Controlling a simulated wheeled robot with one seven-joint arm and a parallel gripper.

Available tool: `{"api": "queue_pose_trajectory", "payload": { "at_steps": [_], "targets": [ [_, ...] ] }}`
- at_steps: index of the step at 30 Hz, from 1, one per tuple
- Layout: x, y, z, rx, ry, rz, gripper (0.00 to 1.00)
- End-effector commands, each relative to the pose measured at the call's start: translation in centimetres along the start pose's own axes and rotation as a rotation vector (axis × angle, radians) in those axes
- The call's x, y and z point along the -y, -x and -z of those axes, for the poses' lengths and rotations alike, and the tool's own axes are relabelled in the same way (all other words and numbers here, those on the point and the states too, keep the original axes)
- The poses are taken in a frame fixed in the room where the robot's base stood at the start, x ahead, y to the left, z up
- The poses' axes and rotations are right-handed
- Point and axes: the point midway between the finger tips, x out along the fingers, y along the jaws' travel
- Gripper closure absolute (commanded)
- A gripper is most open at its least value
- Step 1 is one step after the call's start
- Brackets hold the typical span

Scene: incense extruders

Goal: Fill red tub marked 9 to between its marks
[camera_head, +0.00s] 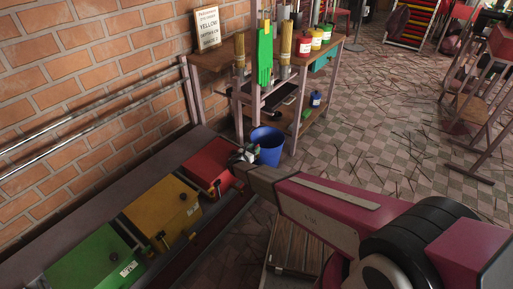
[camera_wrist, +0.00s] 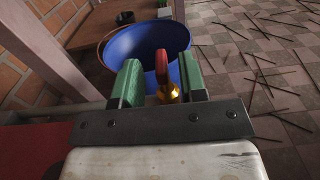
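In the head view my gripper (camera_head: 243,155) is at the right end of the red box (camera_head: 208,165). In the wrist view its two green fingers (camera_wrist: 160,85) are apart. A tap with a red handle (camera_wrist: 161,63) and brass body (camera_wrist: 171,93) shows between them, nearer the right finger; I cannot tell whether they touch. A blue bucket (camera_head: 268,146) stands just beyond my gripper; it also shows in the wrist view (camera_wrist: 150,42).
A yellow box (camera_head: 160,212) and a green box (camera_head: 92,262) sit along the bench left of the red one.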

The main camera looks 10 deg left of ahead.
Motion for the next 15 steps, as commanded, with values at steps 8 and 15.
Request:
{"api": "queue_pose_trajectory", "payload": {
  "at_steps": [8,15],
  "targets": [
    [0.1,5.4,0.0,0.0,0.001,0.0,0.62],
    [0.1,7.8,0.0,0.0,0.001,0.001,0.62]
  ]
}}
